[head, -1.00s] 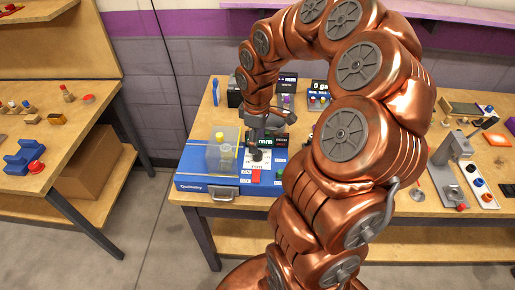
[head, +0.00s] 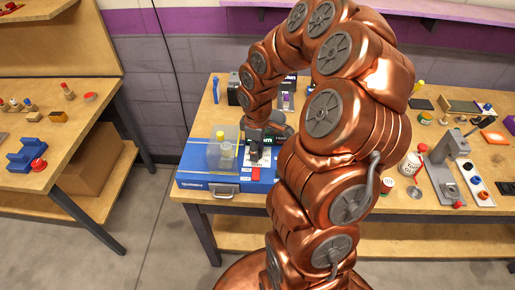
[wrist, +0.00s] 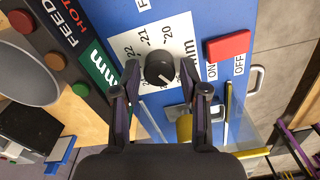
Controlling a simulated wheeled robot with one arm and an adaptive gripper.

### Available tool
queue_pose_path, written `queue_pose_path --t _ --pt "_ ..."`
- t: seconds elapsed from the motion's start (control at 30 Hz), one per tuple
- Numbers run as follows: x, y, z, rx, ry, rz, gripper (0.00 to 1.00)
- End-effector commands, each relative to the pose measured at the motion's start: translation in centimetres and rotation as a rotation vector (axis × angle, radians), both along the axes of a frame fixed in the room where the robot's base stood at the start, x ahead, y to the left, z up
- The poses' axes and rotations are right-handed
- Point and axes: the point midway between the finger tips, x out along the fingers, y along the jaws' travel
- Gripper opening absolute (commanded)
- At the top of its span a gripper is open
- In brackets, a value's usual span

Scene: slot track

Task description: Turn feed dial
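The feed dial (wrist: 159,67) is a round black knob with a white pointer mark, on a white scale plate (wrist: 135,45) with numbers around 20 to 22. The plate is on a blue machine (head: 205,181) on the bench. My gripper (wrist: 160,90) is open in the wrist view, with one finger to each side of the dial's near edge. I see no clear contact, and the height of the fingertips over the dial is hard to judge. In the head view my gripper (head: 255,152) is over the plate and hides most of the dial.
A red ON/OFF switch (wrist: 229,46) sits right of the dial. A clear box (head: 222,150) with yellow-topped items stands left of my gripper. A sign with coloured buttons (wrist: 60,60) is at left in the wrist view. A grey stand (head: 440,165) is at the bench's right.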

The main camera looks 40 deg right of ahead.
Motion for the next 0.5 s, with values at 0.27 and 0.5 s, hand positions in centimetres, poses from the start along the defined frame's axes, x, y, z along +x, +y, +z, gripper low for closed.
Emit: queue_pose_path --t 0.27,0.5 --pt "0.0 0.02 0.0 0.0 0.0 0.0 0.11" --pt "-0.01 0.04 -0.03 0.001 0.001 -0.002 0.0"
